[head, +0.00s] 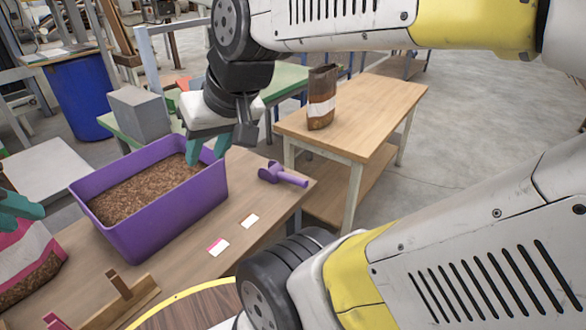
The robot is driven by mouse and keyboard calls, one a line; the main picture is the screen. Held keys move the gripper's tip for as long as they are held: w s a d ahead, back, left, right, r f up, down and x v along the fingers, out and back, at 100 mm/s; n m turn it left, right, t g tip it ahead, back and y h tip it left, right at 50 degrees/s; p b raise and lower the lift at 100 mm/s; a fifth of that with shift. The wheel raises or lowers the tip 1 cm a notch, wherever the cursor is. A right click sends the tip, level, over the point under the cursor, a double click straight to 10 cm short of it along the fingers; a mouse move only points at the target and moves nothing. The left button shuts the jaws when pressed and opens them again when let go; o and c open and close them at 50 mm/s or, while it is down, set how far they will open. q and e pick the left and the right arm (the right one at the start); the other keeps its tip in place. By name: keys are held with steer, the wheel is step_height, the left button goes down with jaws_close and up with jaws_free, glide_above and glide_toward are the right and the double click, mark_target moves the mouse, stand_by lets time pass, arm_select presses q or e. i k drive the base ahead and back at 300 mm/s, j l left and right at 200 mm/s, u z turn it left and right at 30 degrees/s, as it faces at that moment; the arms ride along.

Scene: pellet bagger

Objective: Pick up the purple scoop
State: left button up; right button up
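The purple scoop (282,175) lies on the wooden table near its right edge, to the right of the purple bin (165,228). Its handle points right. My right gripper (208,156) is open with its teal fingers pointing down and apart. It is at the bin's far right corner, left of the scoop and not touching it. Nothing shows between its fingers. My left gripper (18,208) is at the left edge, partly cut off, by the top of a pink and white bag (22,262); whether it grips the bag is unclear.
The bin holds brown pellets. Two small cards (218,247) and a wooden stand (120,288) are on the near table. A brown bag (322,100) stands on another table (375,110) behind. Table around the scoop is clear.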

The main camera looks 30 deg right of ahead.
mark_target(285, 177)
steer(key=l+z, duration=0.1)
steer(key=z, duration=1.1)
steer(key=k+j+u, duration=0.1)
steer(key=u, duration=0.75)
steer(key=i+l+u, duration=0.1)
steer(key=u, duration=1.35)
steer(key=l+z, duration=0.2)
steer(key=z, duration=0.2)
steer(key=l+z, duration=0.45)
steer(key=z, duration=0.9)
steer(key=k+j+z, duration=0.15)
steer(key=z, duration=0.15)
steer(key=k+j+z, duration=0.15)
steer(key=z, duration=0.15)
steer(key=j, duration=0.1)
